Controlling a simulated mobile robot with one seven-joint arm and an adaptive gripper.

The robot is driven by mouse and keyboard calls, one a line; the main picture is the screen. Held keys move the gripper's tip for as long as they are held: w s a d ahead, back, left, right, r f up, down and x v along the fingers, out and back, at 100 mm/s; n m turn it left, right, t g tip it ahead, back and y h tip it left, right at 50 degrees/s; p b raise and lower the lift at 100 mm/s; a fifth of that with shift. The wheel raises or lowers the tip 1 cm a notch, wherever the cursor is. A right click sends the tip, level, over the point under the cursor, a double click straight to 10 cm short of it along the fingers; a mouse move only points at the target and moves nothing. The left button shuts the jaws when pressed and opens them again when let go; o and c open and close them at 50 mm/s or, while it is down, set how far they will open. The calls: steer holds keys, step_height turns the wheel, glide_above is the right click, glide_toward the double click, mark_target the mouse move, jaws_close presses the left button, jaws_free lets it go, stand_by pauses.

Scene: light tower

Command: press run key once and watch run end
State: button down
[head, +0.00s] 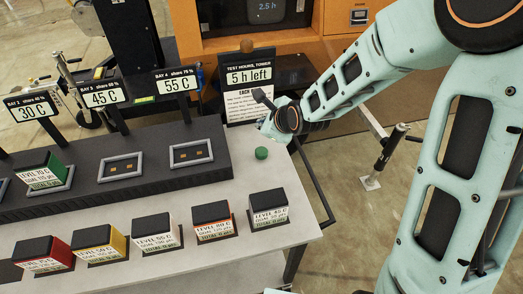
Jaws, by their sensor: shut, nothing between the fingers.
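A small round green button (261,153), which looks like the run key, sits on the pale table top (300,232) near its back right edge. My gripper (264,101) is at the end of my pale teal arm, above and behind the button in the picture. Its dark end shows in part, shut and empty, and looks apart from the button. The test hours tower sign (249,77) behind reads "5 h left". A screen (265,8) at the top reads "2.5 h".
A dark rack (125,170) holds a green-topped block (42,172) and two empty framed slots. Signs above read 30 C (33,110), 45 C (105,95) and 55 C (177,82). Several labelled blocks (212,222) stand along the table's front. A metal stand (384,155) is at right.

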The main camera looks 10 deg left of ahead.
steer(key=b, duration=0.7)
glide_above(259, 148)
steer(key=s+d, duration=0.1)
steer(key=s, duration=0.1)
steer(key=f, duration=0.7)
steer(key=shift+w+d+f, duration=0.15)
steer(key=shift+d+f, duration=0.05)
steer(key=shift+f+b, duration=0.3)
steer(key=shift+f, duration=0.3)
steer(key=shift+f, duration=0.15)
steer(key=shift+f, duration=0.25)
steer(key=shift+f+b, duration=0.65)
stand_by(0.3)
stand_by(0.4)
steer(key=shift+r+p, duration=1.05)
